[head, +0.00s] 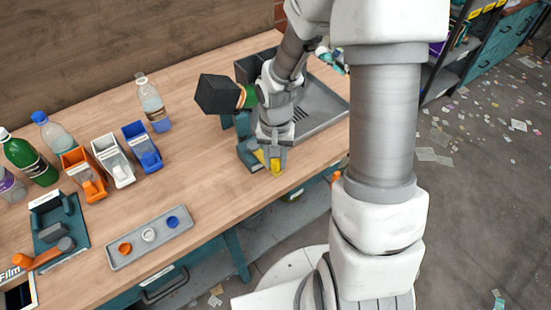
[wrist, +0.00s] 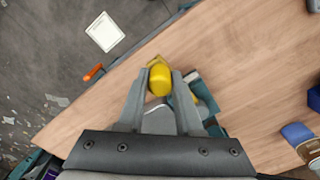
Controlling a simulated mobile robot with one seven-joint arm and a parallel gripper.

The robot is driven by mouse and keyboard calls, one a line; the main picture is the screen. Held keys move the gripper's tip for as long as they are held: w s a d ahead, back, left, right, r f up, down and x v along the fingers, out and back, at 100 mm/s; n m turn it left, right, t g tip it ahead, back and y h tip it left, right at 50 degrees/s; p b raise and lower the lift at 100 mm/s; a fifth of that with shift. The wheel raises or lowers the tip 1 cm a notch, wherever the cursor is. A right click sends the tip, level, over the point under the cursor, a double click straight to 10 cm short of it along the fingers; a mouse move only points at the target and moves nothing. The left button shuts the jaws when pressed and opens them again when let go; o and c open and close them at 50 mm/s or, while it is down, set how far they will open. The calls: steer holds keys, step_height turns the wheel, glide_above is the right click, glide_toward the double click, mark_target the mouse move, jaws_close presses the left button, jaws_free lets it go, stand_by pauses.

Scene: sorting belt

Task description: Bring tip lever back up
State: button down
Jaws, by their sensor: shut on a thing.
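The tip lever has a yellow knob (head: 276,167) that shows at my fingertips near the front edge of the workbench. My gripper (head: 268,161) reaches down to it and is shut on it. In the wrist view the yellow lever knob (wrist: 160,80) sits between the two fingers of my gripper (wrist: 162,75). The lever's teal and grey base (head: 249,159) shows beside the fingers in the head view. The lever's shaft is mostly hidden by my gripper, so its exact angle cannot be told.
A grey tray (head: 325,115) lies behind my arm, and a dark box (head: 218,95) stands out left of it. Orange (head: 84,175), white (head: 113,162) and blue (head: 141,149) bins stand left. A sorting strip (head: 150,237) lies in front. Bare bench lies between.

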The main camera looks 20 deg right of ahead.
steer(key=shift+a, duration=0.1)
stand_by(0.4)
steer(key=w+a+m+p, duration=0.2)
steer(key=w+a+m, duration=0.4)
steer(key=a+m, duration=0.7)
steer(key=shift+w+m+p, duration=0.2)
steer(key=shift+m+p, duration=0.1)
steer(key=shift+m, duration=2.6)
steer(key=shift+r, duration=0.1)
steer(key=c, duration=0.6)
jaws_free()
steer(key=shift+o, duration=0.2)
